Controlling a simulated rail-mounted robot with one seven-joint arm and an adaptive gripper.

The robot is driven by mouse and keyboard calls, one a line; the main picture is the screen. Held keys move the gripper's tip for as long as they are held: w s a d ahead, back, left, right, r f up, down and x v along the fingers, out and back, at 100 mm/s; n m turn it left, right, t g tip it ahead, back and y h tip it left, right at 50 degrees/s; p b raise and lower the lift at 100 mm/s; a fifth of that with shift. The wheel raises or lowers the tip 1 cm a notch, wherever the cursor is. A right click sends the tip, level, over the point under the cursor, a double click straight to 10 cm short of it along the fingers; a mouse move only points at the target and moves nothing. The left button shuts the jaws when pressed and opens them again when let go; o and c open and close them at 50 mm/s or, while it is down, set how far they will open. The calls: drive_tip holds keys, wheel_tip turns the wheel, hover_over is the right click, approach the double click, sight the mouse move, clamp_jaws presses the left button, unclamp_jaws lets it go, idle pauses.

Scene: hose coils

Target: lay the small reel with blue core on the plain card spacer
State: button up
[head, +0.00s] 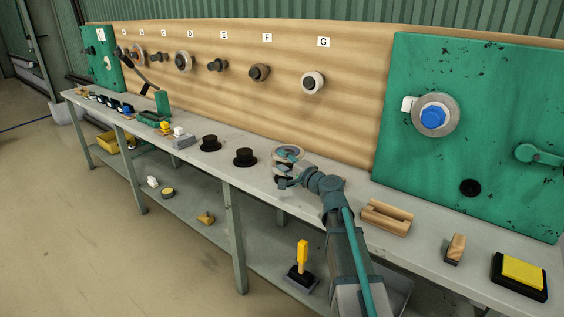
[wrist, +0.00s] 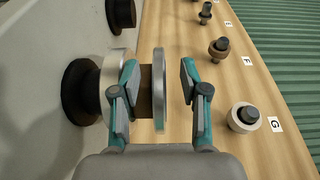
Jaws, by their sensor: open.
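In the head view my gripper (head: 284,177) is at a pale-rimmed reel (head: 287,151) on the bench, near the back board. In the wrist view my gripper (wrist: 158,75) is open, its fingers either side of the reel's nearer metallic flange (wrist: 159,90). The left finger overlaps the gap between the two flanges, in front of a dark brown core (wrist: 145,93). Contact cannot be told. The reel appears to sit on a black flared stand (wrist: 82,92). No blue core shows on this reel, and I cannot make out a plain card spacer.
Two black stands (head: 245,157) are left of my arm. A wooden cradle (head: 386,215), a wooden block (head: 455,248) and a yellow pad (head: 522,273) lie right. Lettered pegs line the wooden board (head: 345,60). A blue-centred grey disc (head: 434,117) is on the green panel (head: 470,70).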

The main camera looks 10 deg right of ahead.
drive_tip(key=shift+v, duration=1.5)
